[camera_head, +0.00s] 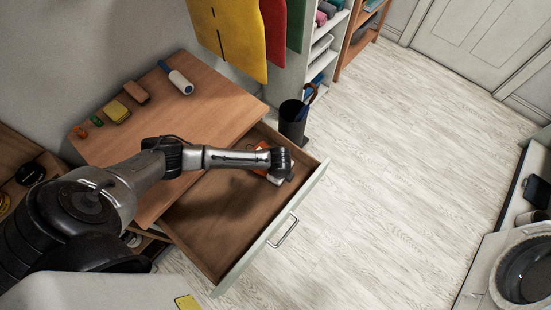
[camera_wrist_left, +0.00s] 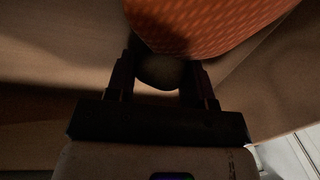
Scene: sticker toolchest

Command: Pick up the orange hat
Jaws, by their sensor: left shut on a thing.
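The orange hat (camera_head: 262,146) is partly visible in the open drawer (camera_head: 215,222) in the head view, mostly hidden behind my left wrist. In the left wrist view, its dotted orange surface (camera_wrist_left: 205,22) fills the top. My left gripper (camera_wrist_left: 163,75) reaches down into the drawer's far right part. Its fingers are on both sides of a dark rounded part that adjoins the orange surface, and they are shut on it. Shadow hides the exact contact. My right gripper is in neither view.
The drawer front with its handle (camera_head: 283,232) stands out over the floor. The wooden top (camera_head: 190,115) holds a roller, blocks and small items. A black umbrella bin (camera_head: 293,120) stands just behind the drawer. Open floor lies to the right.

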